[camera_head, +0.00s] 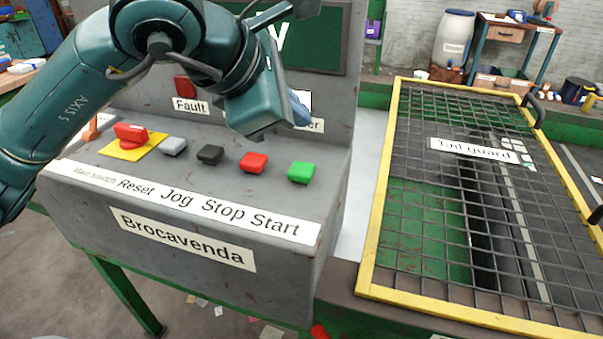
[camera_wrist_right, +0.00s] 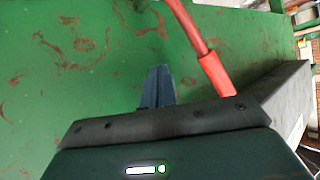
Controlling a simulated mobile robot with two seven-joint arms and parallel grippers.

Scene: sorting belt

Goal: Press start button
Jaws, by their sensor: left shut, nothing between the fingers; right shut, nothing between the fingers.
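The green start button (camera_head: 301,172) is the rightmost in a row on the sloped grey control panel (camera_head: 160,225), above the printed word "Start". The red stop button (camera_head: 254,162), black jog button (camera_head: 210,154) and grey reset button (camera_head: 173,146) are to its left. My left gripper (camera_head: 300,112) hangs above and behind the start button, apart from it. Its fingers are shut and partly hidden by its own body. My right gripper (camera_wrist_right: 157,85) shows in the right wrist view with its blue fingers shut and empty, in front of a scratched green surface (camera_wrist_right: 80,60).
A red main switch (camera_head: 130,134) on a yellow plate is at the panel's left. A yellow-framed mesh tail guard (camera_head: 455,200) covers the belt to the right. In the right wrist view, a red-handled lever or bar (camera_wrist_right: 213,73) is close to the right gripper.

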